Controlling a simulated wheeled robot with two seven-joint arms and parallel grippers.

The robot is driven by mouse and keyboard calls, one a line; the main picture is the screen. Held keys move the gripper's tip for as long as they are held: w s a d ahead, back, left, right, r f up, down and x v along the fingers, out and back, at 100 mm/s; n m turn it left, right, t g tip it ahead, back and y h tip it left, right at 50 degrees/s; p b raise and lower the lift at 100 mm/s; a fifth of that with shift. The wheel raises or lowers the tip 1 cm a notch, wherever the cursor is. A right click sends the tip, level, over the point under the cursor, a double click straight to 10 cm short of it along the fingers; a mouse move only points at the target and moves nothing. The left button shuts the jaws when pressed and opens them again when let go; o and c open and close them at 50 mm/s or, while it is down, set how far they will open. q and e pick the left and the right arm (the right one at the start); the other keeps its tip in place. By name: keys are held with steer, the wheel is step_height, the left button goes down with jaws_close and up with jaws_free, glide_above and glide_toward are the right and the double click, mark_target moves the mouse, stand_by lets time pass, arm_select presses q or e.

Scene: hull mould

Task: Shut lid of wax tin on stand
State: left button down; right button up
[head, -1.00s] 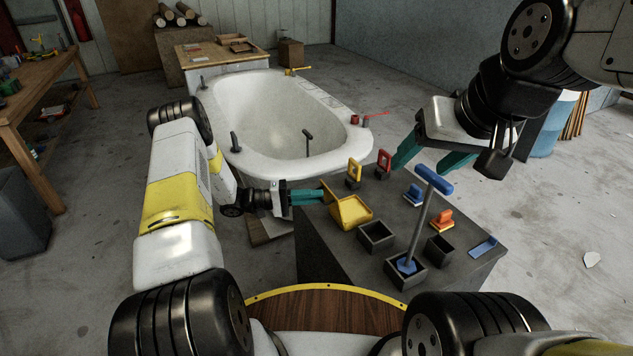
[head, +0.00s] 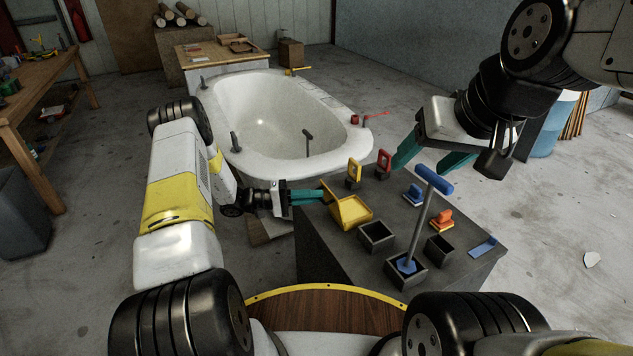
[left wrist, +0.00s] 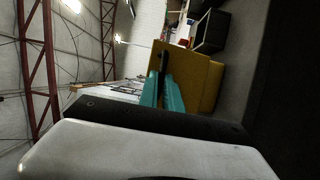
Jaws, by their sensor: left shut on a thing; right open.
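The yellow wax tin (head: 351,212) sits at the left edge of the dark stand (head: 337,250). Its lid (head: 326,190) stands raised on the tin's left side, so the tin is open. My left gripper (head: 320,195) reaches in from the left and is shut on the lid. In the left wrist view the teal fingers (left wrist: 165,92) are at the lid, with the yellow tin (left wrist: 208,88) beyond; the exact grip is partly hidden. My right gripper (head: 424,165) is open and empty above the stand's far right side.
The stand also holds a tall blue-handled tool (head: 421,220) in a square holder, an empty dark box (head: 376,236), an orange-handled piece (head: 441,219), a red ring (head: 384,161) and a yellow ring (head: 354,170). A white tub-shaped mould (head: 285,125) lies behind.

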stand_by(0.7)
arm_select(q)
steer(key=shift+w+d+r+n+g+y, duration=0.3)
steer(key=shift+w+d+r+y, duration=0.15)
steer(key=shift+d+r+y, duration=0.45)
steer(key=w+d+n+g+y, duration=0.1)
steer(key=w+d+y, duration=0.1)
steer(key=d+y, duration=0.1)
steer(key=w+d+f+n+g+y, duration=0.1)
steer(key=w+d+g+y, duration=0.1)
steer(key=d+y, duration=0.2)
steer(key=w+d+f+n+g+y, duration=0.1)
steer(key=w+d+g+y, duration=0.1)
steer(key=d+y, duration=0.2)
steer(key=shift+w+d+f+n+y, duration=0.25)
steer(key=shift+w+n+y, duration=0.05)
steer(key=shift+y, duration=0.5)
steer(key=shift+w+d+f+g+y, duration=0.25)
steer(key=shift+d+f+g+y, duration=0.05)
steer(key=shift+f+y, duration=0.25)
steer(key=shift+w+d+f, duration=0.2)
steer(key=shift+d+f, duration=0.2)
steer(key=shift+f, duration=0.1)
steer(key=shift+w+d+f, duration=0.15)
steer(key=shift+d+f, duration=0.2)
steer(key=shift+f, duration=0.15)
steer(key=shift+d, duration=0.1)
